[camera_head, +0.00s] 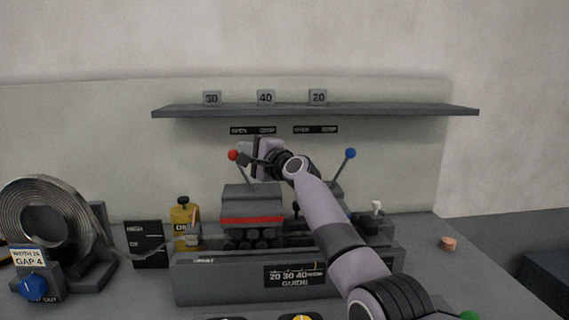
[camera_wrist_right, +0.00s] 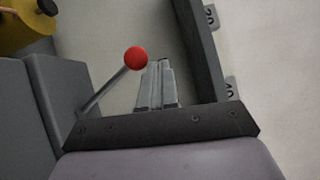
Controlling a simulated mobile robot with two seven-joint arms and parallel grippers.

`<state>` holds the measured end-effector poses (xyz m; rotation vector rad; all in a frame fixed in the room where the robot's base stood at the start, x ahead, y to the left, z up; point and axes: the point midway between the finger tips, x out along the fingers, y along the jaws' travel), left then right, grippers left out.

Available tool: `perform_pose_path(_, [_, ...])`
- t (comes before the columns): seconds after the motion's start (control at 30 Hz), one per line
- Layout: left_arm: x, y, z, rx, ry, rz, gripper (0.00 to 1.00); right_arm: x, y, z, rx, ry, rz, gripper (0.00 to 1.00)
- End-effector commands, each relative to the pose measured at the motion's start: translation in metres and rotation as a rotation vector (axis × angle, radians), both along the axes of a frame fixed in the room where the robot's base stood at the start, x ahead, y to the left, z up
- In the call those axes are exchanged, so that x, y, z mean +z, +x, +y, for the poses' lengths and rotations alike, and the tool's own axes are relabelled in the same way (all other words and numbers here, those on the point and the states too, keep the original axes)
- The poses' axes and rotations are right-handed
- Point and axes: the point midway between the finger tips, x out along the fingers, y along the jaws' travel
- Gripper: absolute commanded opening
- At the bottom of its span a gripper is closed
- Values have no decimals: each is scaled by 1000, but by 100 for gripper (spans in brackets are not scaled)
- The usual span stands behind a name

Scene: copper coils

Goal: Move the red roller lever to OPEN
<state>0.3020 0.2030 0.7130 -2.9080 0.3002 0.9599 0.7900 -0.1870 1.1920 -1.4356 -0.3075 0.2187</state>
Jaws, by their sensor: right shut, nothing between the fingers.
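The red lever (camera_head: 233,155) rises from the dark roller housing (camera_head: 251,199) with the red stripe. Its stem tilts left, with the ball below the OPEN end of the left OPEN/CLAMP label (camera_head: 253,130). My right gripper (camera_head: 244,159) is just right of the red ball, its fingers shut and empty. In the right wrist view the red ball (camera_wrist_right: 136,58) sits beside the closed fingertips (camera_wrist_right: 158,66); I cannot tell whether they touch. My left gripper is not in view.
A blue-balled lever (camera_head: 350,153) leans right beyond my right forearm. A shelf (camera_head: 385,110) with number blocks hangs above. The bench is fairly clear at right, near a small copper-coloured piece (camera_head: 448,243).

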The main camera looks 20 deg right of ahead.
Motion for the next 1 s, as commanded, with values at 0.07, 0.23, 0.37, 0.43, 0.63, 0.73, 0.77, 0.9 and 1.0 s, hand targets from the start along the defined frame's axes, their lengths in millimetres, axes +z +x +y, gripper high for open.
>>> perform_pose_path(0.07, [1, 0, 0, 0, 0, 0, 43, 0, 1, 5, 1, 0, 0, 0])
perform_pose_path(0.23, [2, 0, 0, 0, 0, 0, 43, -1, 3, 11, 1, 1, 1, 0])
perform_pose_path(0.37, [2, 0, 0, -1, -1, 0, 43, -2, 4, 13, 0, -1, 0, 0])
perform_pose_path(0.43, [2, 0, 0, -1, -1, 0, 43, -2, 4, 14, 0, -1, 0, 0])
perform_pose_path(0.63, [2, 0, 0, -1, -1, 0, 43, -2, 4, 14, 0, -1, 0, 0])
perform_pose_path(0.73, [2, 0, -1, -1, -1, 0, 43, -2, 4, 14, 0, -1, 0, 0])
perform_pose_path(0.77, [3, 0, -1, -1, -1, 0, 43, -2, 4, 14, 0, -1, 0, 0])
perform_pose_path(0.9, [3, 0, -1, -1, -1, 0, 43, -2, 4, 14, 1, -1, 0, 0])
perform_pose_path(1.0, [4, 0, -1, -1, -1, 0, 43, -1, 4, 14, 1, 0, 0, 0])
